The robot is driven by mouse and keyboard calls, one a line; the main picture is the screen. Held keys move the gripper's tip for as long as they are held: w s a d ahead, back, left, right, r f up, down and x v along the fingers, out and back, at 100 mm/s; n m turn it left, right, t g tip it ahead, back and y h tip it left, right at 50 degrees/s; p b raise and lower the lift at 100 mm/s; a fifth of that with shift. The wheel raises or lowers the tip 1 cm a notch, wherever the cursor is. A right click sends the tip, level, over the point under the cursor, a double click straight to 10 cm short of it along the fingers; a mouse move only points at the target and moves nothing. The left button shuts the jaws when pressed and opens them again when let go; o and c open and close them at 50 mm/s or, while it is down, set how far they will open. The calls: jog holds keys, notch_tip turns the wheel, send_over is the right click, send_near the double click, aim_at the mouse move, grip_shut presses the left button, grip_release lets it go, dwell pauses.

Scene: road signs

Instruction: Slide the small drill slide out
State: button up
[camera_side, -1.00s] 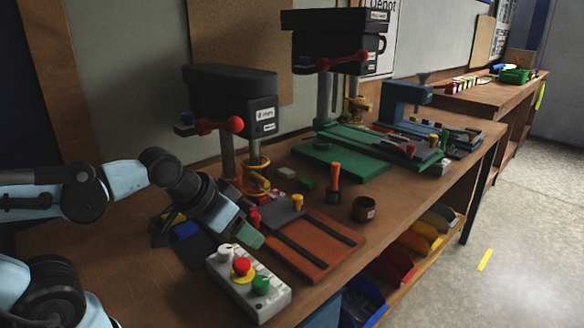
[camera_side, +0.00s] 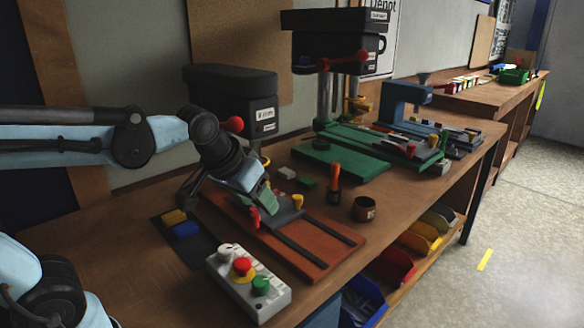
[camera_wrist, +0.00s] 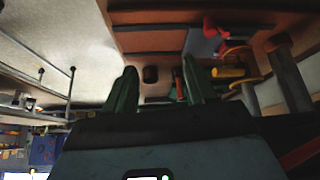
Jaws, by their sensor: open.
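The small drill (camera_side: 232,88) stands at the left of the bench against the wall, its lower column hidden behind my arm. Its grey slide (camera_side: 287,214) sits at the back end of a red-brown base (camera_side: 310,250) with two dark rails. The slide carries a red clamp or handle (camera_side: 254,217) and a yellow knob (camera_side: 298,201). My gripper (camera_side: 262,203) is open and empty, close above the slide's left part; I cannot tell whether it touches. In the wrist view, the green fingers stand apart, with the slide (camera_wrist: 200,44) and yellow knob (camera_wrist: 228,72) beyond the right finger.
A control box (camera_side: 248,283) with coloured buttons stands at the front. A dark mat (camera_side: 183,243) holds blue and yellow pieces. An orange-handled tool (camera_side: 334,185) and a dark cup (camera_side: 364,208) stand right of the base. The larger drill (camera_side: 338,60) is behind.

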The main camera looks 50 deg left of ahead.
jog(key=w+a+r+n+g+y, duration=0.1)
jog(key=w+a+r+n+g, duration=0.15)
jog(key=w, duration=0.65)
jog(key=n+y, duration=0.1)
jog(key=n, duration=0.3)
send_near(297, 197)
jog(key=shift+g, duration=0.25)
jog(key=x, duration=0.8)
jog(key=shift+w+a+f, duration=0.1)
jog(key=shift+w+f, duration=0.2)
jog(key=shift+w, duration=0.05)
jog(key=shift+c, duration=0.3)
grip_shut()
